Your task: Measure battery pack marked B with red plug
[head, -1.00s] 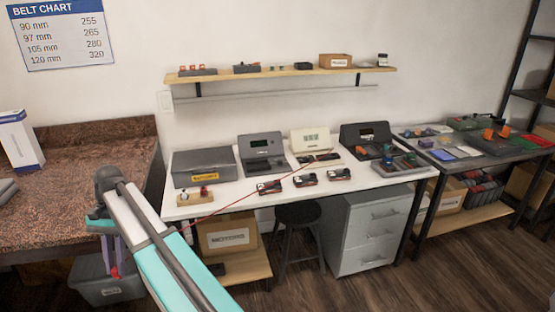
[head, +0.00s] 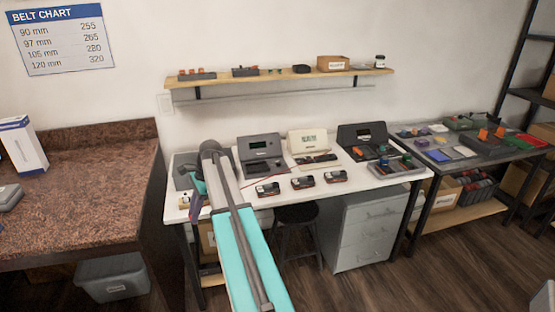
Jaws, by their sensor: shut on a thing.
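Three dark battery packs lie in a row on the white bench: a left one (head: 268,189), a middle one (head: 303,181) and a right one (head: 336,176). Their letters are too small to read, so I cannot tell which is B. A cream meter (head: 308,141) with a greenish display stands behind them. A thin red lead (head: 256,187) runs from the meter's area towards my arm. My gripper (head: 195,213) points down at the bench's left end, left of the packs, shut on the red plug, which my arm and fingers largely hide.
Two grey devices, left (head: 261,152) and right (head: 366,140), flank the meter. A tray of coloured parts (head: 396,168) sits at the bench's right. A grey box (head: 183,172) is partly behind my arm. A stool (head: 297,216) and drawer unit (head: 365,228) stand below.

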